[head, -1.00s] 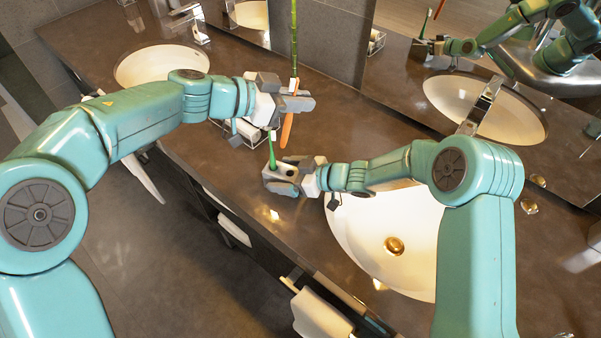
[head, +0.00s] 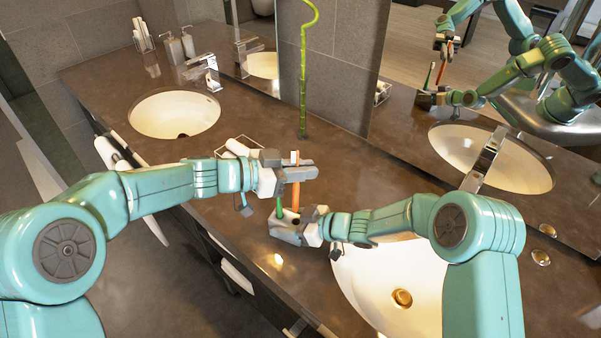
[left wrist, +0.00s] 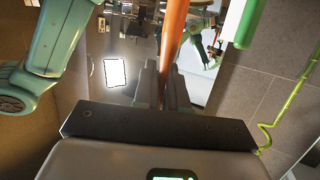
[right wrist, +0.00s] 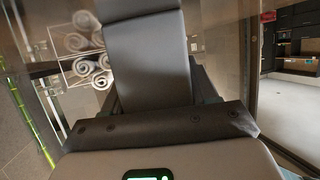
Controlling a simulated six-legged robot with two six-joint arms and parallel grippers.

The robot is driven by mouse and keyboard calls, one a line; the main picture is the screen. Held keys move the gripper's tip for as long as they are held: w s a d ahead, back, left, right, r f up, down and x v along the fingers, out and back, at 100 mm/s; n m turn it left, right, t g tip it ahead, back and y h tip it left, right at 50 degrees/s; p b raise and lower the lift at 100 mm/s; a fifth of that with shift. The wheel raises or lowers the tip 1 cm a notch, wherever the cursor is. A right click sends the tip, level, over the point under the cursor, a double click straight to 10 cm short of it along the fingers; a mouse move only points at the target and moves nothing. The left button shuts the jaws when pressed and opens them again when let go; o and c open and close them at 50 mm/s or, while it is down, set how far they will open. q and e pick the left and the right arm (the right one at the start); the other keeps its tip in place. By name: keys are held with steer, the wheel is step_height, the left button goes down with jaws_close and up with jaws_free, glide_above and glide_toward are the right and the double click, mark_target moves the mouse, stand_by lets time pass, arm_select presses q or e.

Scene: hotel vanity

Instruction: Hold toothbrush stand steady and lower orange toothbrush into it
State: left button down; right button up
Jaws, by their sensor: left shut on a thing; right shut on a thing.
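The orange toothbrush (head: 295,188) is held upright in my left gripper (head: 290,173), which is shut on it. Its lower end is just above or at the top of the grey toothbrush stand (head: 284,231); I cannot tell whether it has entered the hole. A green toothbrush (head: 279,208) stands in the stand, left of the orange one. My right gripper (head: 303,226) is shut on the stand, on the counter. The left wrist view shows the orange toothbrush (left wrist: 174,40) between the fingers and the green one (left wrist: 245,20) beside it. The stand (right wrist: 147,60) fills the right wrist view's middle.
A sink basin (head: 390,280) lies below my right arm, and another (head: 175,114) at the back left. A green bamboo stalk (head: 303,90) rises behind my left gripper. The mirror (head: 470,110) borders the counter.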

arm_select(q)
steer(key=shift+a+f, duration=0.15)
steer(key=shift+f, duration=4.2)
steer(key=c, duration=1.1)
jaws_free()
steer(key=v, duration=1.2)
steer(key=shift+f, duration=0.35)
